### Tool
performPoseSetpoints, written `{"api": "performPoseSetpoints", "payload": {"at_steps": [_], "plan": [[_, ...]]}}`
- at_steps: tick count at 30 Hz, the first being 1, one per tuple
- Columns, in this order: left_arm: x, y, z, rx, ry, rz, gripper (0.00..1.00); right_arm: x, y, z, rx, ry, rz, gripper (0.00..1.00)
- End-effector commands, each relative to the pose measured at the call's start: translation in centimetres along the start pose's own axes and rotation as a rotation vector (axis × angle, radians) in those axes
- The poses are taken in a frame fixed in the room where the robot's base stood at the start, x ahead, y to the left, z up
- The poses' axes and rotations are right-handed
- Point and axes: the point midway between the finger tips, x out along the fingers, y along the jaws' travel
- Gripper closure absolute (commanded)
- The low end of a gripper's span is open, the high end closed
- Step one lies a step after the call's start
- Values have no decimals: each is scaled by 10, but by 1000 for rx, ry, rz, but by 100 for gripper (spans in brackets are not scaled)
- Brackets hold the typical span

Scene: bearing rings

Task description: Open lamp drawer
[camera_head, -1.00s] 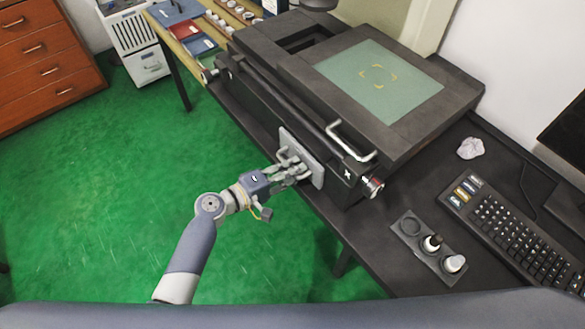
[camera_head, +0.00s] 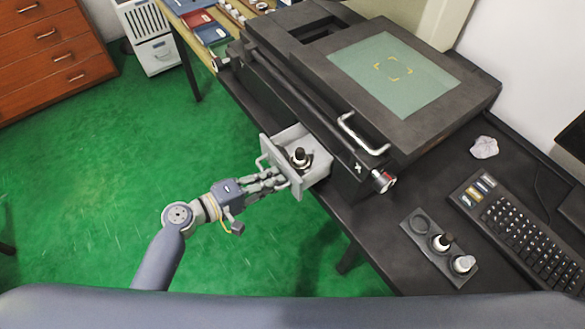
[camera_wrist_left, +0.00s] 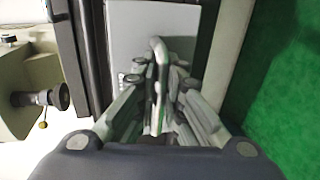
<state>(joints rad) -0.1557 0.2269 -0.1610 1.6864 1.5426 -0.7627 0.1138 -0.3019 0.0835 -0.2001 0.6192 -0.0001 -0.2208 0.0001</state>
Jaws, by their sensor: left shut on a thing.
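The lamp drawer (camera_head: 313,172) is a light grey box pulled partway out of the front of the black machine (camera_head: 285,105). A dark lamp with a round base (camera_head: 299,157) stands inside it. My left gripper (camera_head: 278,178) is at the drawer's front panel, shut on its handle. In the left wrist view the handle (camera_wrist_left: 158,75) is a grey bar between the fingers of my left gripper (camera_wrist_left: 160,98), with the pale drawer front (camera_wrist_left: 135,25) behind it. My right gripper is not in view.
The machine stands on a dark table (camera_head: 400,215). A keyboard (camera_head: 515,222), crumpled paper (camera_head: 484,147) and a holder with small bottles (camera_head: 437,245) lie on its right part. An orange drawer cabinet (camera_head: 50,50) is at the far left. Green floor is clear around my left arm.

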Motion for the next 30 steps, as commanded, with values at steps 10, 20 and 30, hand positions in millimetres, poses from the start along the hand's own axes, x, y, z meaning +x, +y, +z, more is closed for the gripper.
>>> {"api": "performPoseSetpoints", "payload": {"at_steps": [10,20,30], "plan": [[-29,-6,0,1,0,0,100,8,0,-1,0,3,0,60],[-28,-5,0,1,0,0,82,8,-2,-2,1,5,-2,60],[-29,-5,0,0,0,0,82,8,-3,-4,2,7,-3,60]]}}
